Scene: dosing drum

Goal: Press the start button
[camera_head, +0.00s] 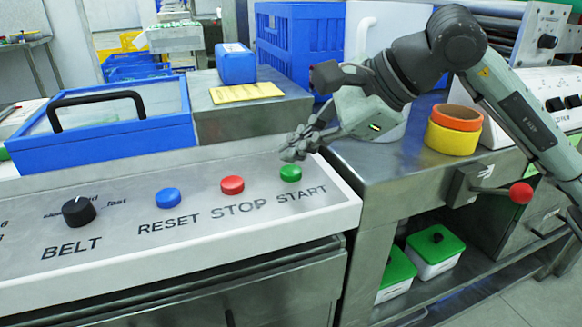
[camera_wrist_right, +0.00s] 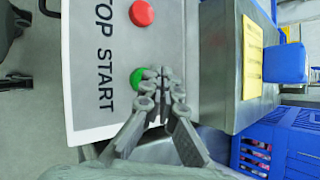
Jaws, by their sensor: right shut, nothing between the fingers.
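The start button (camera_head: 291,173) is a green round button above the word START at the right end of the white control panel (camera_head: 120,262). My right gripper (camera_head: 290,152) is shut and empty, with its fingertips just above and behind the green button in the head view. In the right wrist view the green start button (camera_wrist_right: 138,77) shows beside the shut fingertips (camera_wrist_right: 163,74), partly covered by them. I cannot tell whether they touch it. My left gripper is not in view.
A red stop button (camera_head: 232,184), a blue reset button (camera_head: 168,198) and a black belt knob (camera_head: 78,210) sit left of the start button. A blue-framed box (camera_head: 100,147) stands behind the panel. Orange and yellow rings (camera_head: 452,138) lie on the right steel table. A red-ball lever (camera_head: 520,193) sticks out there.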

